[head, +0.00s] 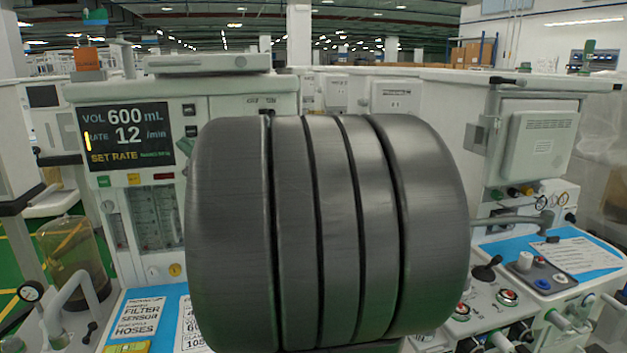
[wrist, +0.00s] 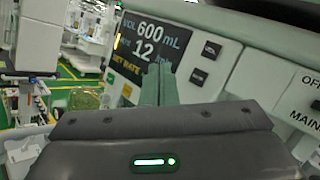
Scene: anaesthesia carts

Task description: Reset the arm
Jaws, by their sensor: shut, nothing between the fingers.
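Past the fingers is the ventilator display (wrist: 150,42), reading 600 mL and 12. The same display (head: 127,135) is at the left in the head view, on a white anaesthesia cart (head: 235,92). A large dark grey ribbed part of my own arm fills the middle of the head view and hides the cart's centre.
A second white cart (head: 480,100) stands at the right, with a control panel (head: 490,290) of knobs and a blue mat (head: 490,243) below. A clear canister (head: 75,255) and hoses are at the lower left. A grey monitor-like box (head: 207,63) lies on top.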

